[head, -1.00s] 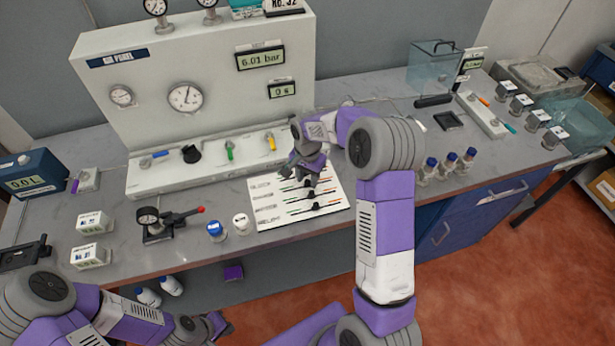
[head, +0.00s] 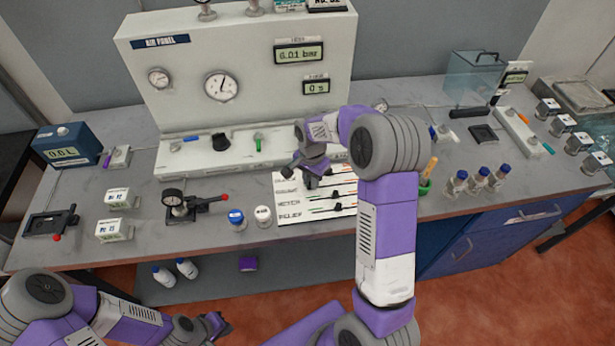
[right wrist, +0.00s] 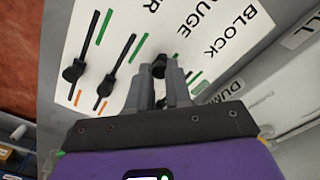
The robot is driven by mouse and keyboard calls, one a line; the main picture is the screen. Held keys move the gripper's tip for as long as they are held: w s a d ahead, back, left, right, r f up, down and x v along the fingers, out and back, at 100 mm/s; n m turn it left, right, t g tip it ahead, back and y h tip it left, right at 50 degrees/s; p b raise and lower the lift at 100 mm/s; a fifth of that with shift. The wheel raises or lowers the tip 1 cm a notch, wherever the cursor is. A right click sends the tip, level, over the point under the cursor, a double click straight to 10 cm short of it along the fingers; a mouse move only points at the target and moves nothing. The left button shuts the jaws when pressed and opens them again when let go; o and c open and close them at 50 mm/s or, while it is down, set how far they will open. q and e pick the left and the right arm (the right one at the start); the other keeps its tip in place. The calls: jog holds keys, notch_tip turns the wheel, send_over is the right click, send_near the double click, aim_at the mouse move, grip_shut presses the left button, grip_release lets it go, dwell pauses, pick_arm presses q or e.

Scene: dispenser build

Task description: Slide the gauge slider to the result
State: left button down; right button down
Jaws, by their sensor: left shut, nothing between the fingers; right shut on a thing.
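A white board (head: 290,212) with printed rows and slotted tracks lies on the bench. My right gripper (head: 311,182) is over its upper left part. In the right wrist view my right gripper (right wrist: 161,88) is shut on a black slider knob (right wrist: 159,68), which appears to be in the row labelled GAUGE. Two other black knobs, one (right wrist: 73,71) and another (right wrist: 103,91), sit in neighbouring tracks with green and orange marks. The fingers hide part of the held knob's track. My left gripper (head: 218,326) is shut and empty at the lower left, away from the board.
An air panel (head: 250,75) stands behind the board. A blue-capped jar (head: 236,219) and a white-capped jar (head: 263,216) stand left of the board.

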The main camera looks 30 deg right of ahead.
jog(key=shift+w+a, duration=0.1)
jog(key=c, duration=1)
grip_release()
jog(key=shift+a, duration=0.1)
jog(key=shift+c, duration=0.2)
notch_tip(320, 180, up, 8)
jog(key=shift+f+p, duration=0.2)
jog(key=shift+p, duration=0.3)
